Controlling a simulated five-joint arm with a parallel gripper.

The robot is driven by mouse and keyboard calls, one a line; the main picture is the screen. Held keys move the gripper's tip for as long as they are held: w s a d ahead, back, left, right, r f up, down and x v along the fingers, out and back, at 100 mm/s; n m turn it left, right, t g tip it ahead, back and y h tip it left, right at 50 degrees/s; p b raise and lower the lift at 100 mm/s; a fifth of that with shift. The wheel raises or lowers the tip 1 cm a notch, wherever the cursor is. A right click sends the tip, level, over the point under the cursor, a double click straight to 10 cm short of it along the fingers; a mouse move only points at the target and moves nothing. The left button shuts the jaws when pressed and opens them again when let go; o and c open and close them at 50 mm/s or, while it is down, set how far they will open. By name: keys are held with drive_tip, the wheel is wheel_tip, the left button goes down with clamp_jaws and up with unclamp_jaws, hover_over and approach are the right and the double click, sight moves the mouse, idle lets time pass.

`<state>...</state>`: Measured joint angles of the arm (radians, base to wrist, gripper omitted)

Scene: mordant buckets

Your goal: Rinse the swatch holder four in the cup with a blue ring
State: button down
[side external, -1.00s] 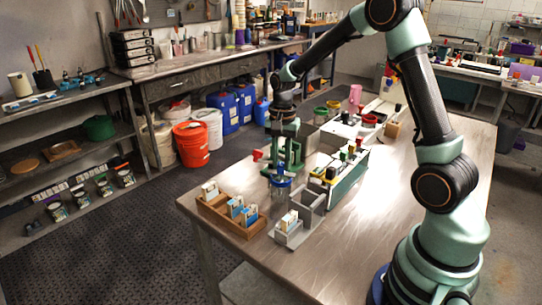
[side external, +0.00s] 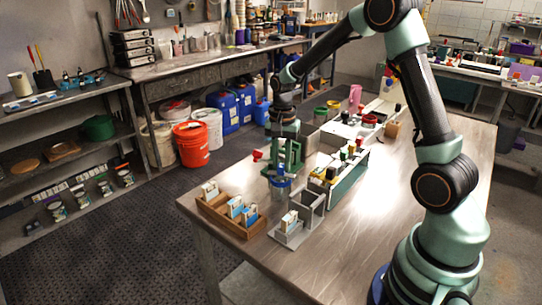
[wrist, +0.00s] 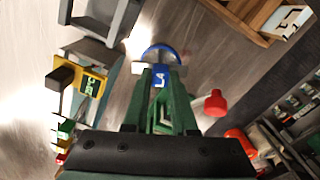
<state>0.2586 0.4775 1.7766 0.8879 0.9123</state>
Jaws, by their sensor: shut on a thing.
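My gripper (side external: 281,168) has green fingers, shut on a small holder with a blue label (wrist: 159,76). The label carries a white mark that looks like a 4, so I take it for swatch holder four. The cup with a blue ring (side external: 280,183) stands on the table directly under my fingers. In the wrist view the blue ring (wrist: 160,49) curves just beyond the label. The holder's lower part is hidden, and I cannot tell how deep it sits in the cup.
A wooden rack (side external: 222,222) with several cards stands front left of the cup. A grey tray (side external: 287,236) with a card is at the front right. A yellow block with a black knob (wrist: 93,85) and a red knob (wrist: 216,103) flank my gripper.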

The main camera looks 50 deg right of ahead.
drive_tip(key=shift+r, duration=0.1)
idle(2.8)
drive_tip(key=shift+r, duration=0.2)
drive_tip(key=shift+f, duration=0.35)
idle(0.4)
drive_tip(key=shift+r, duration=3.45)
drive_tip(key=shift+r, duration=1.5)
